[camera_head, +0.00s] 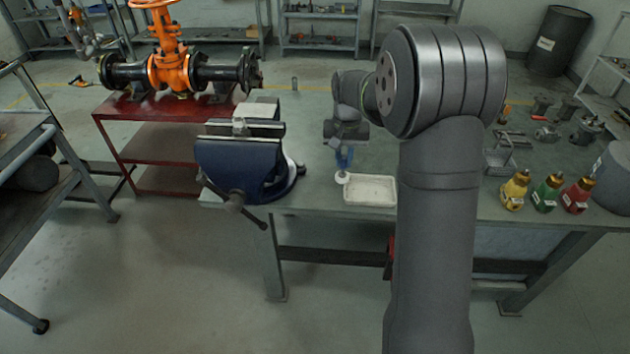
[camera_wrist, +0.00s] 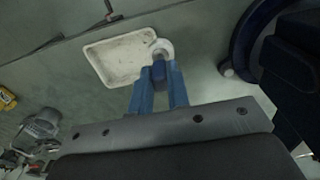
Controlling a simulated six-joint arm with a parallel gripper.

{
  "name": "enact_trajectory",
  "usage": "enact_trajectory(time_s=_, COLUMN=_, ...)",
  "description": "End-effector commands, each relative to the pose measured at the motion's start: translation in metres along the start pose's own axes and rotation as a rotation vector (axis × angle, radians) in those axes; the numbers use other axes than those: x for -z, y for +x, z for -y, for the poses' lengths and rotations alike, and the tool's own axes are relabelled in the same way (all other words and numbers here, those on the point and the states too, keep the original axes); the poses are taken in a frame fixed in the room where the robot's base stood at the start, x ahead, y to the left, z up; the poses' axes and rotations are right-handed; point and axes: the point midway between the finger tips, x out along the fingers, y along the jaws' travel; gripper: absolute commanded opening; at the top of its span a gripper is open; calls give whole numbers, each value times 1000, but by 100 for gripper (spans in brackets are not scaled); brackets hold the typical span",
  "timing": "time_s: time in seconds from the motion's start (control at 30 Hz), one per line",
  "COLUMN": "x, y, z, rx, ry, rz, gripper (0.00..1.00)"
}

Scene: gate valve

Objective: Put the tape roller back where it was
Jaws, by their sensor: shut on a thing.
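The tape roller shows as a small white roll (camera_head: 341,177) below my fingertips in the head view. In the wrist view the white roll (camera_wrist: 164,47) is just beyond the fingertips, with a darker blue part between the fingers. My gripper (camera_head: 344,160) has blue fingers pointing down and is shut on the tape roller; the fingers also show in the wrist view (camera_wrist: 158,88). The roll is at the left edge of a shallow white tray (camera_head: 370,203) on the bench and overlaps its corner in the wrist view. I cannot tell whether the roll touches the bench or tray.
A blue vise (camera_head: 240,165) stands close on the left at the bench edge. Yellow (camera_head: 514,190), green (camera_head: 546,193) and red (camera_head: 578,195) bottles and a wire basket (camera_head: 499,160) are to the right. An orange gate valve (camera_head: 170,60) sits on a red table behind left.

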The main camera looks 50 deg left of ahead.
Motion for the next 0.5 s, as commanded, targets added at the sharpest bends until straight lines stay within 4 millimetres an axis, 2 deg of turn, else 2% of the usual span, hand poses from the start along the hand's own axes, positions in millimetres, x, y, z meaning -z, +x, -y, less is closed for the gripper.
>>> enact_trajectory(time_s=0.1, x=7, y=19, z=29, rx=0, ry=-5, rz=1, gripper=0)
enact_trajectory(time_s=0.3, x=17, y=41, z=66, rx=0, ry=-2, rz=0, gripper=0)
enact_trajectory(time_s=0.5, x=21, y=50, z=78, rx=0, ry=1, rz=-2, gripper=0)
